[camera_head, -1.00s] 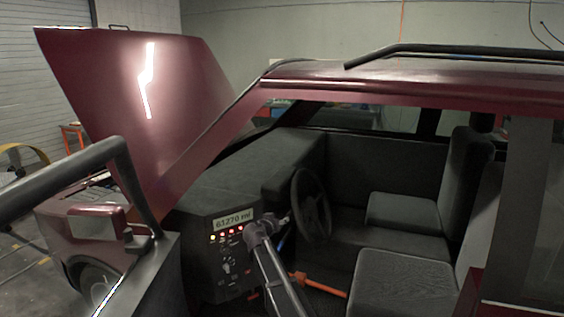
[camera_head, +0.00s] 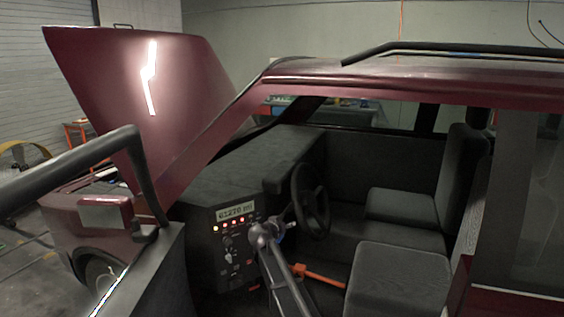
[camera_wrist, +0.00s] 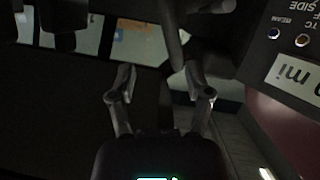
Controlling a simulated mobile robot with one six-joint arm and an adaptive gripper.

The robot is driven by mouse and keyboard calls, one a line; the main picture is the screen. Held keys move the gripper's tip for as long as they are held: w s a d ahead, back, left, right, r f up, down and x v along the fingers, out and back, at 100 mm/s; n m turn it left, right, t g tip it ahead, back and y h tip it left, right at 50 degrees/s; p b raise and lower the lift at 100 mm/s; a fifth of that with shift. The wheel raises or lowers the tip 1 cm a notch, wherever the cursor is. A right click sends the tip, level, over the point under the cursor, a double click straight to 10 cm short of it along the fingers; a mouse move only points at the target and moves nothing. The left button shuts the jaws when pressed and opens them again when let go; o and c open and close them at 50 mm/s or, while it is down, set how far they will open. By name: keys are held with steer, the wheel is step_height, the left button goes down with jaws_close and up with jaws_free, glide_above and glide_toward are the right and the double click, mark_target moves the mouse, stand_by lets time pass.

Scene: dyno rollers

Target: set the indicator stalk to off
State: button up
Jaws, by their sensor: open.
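The dark steering wheel (camera_head: 312,200) stands right of the dash panel (camera_head: 232,250) inside the red car. My gripper (camera_head: 280,230) is in the cabin between the panel and the wheel, at the end of my arm. In the wrist view my gripper (camera_wrist: 160,88) is open, its two fingers apart with nothing between the tips. A dark bar (camera_wrist: 173,38) shows just beyond the fingers; I cannot tell whether it is the indicator stalk or part of the wheel. The stalk's setting cannot be read from these frames.
The mileage display (camera_head: 236,212) and a row of lit lamps are on the panel. An orange lever (camera_head: 318,275) lies low beside my arm. The seats (camera_head: 398,280) are to the right. The door frame (camera_head: 150,185) and roof edge (camera_head: 400,90) bound the opening.

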steer(key=s+d+f+g+y+b, duration=0.1)
steer(key=s+d+f+g+b, duration=0.25)
steer(key=s+d+f, duration=0.5)
steer(key=s+d+f+g+b, duration=0.2)
steer(key=s+d+f+g, duration=0.3)
steer(key=s, duration=0.6)
steer(key=s+d+f+n+g+y+b, duration=0.1)
steer(key=s+f+g+y+b, duration=0.2)
steer(key=s, duration=0.7)
steer(key=s+d+f+n+g+y+b, duration=0.1)
steer(key=s+f+n+y, duration=0.1)
steer(key=s+f, duration=0.6)
step_height(320, 180, up, 15)
steer(key=s+p, duration=0.1)
steer(key=p, duration=1.1)
steer(key=shift+s+p, duration=0.35)
